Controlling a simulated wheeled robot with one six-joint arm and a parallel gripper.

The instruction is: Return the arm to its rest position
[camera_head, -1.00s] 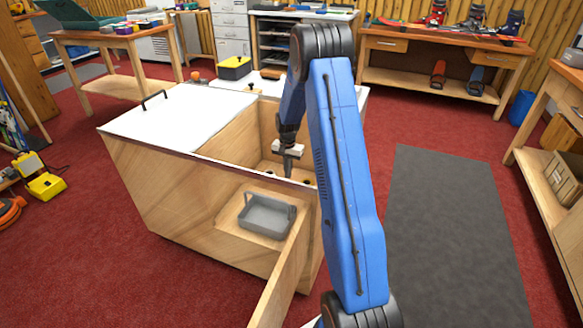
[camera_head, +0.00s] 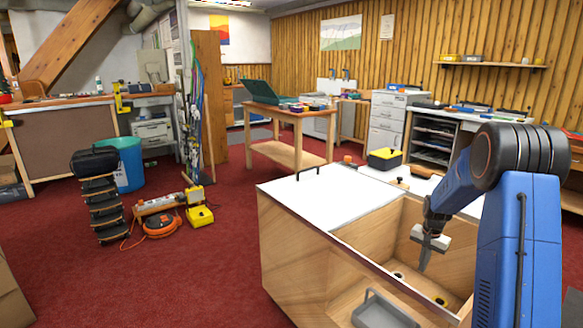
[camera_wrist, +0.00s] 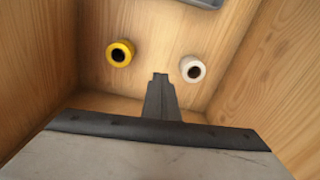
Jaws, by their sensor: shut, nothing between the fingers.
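My gripper (camera_head: 424,258) hangs from the blue arm over the open wooden compartment of the bench. Its fingers point down and are together with nothing between them. In the wrist view the closed fingertips (camera_wrist: 160,82) point toward the compartment floor. A yellow roll (camera_wrist: 120,53) and a white roll (camera_wrist: 193,69) lie there beyond the fingertips, apart from them. In the head view the yellow roll (camera_head: 441,300) and the white roll (camera_head: 398,275) show partly near the gripper.
The bench's wooden walls (camera_head: 404,277) surround the gripper. A white lid (camera_head: 318,192) covers its left part. A grey tray (camera_head: 378,312) sits at the front. A yellow-and-black box (camera_head: 384,159) stands behind.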

